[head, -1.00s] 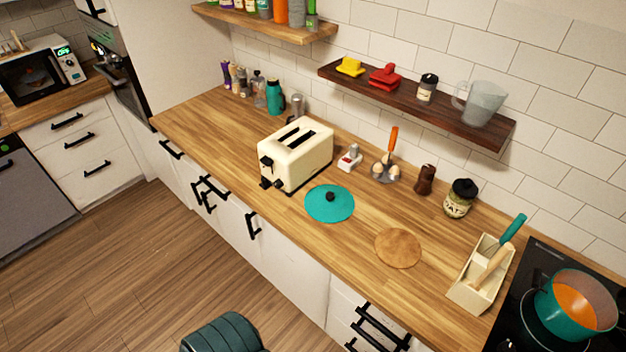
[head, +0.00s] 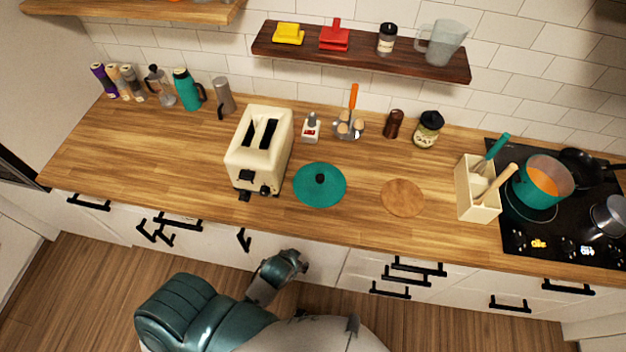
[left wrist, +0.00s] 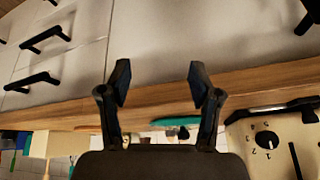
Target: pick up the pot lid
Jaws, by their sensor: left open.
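The pot lid (head: 319,188) is a flat teal disc with a black knob. It lies on the wooden counter, just right of the toaster, in the head view. In the left wrist view only a thin teal edge of the lid (left wrist: 176,121) shows, beyond the counter's front edge. My left gripper (left wrist: 160,85) is open and empty, its two black fingers apart in front of the cabinet fronts and counter edge. It is apart from the lid. My left gripper's fingers cannot be made out in the head view. My right gripper is not in view.
A cream toaster (head: 258,152) stands close to the lid's left. A round wooden board (head: 403,198) lies to its right, then a utensil box (head: 476,190) and a teal pot (head: 542,182) on the stove. A dark shelf (head: 360,52) hangs above. The counter's left part has free room.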

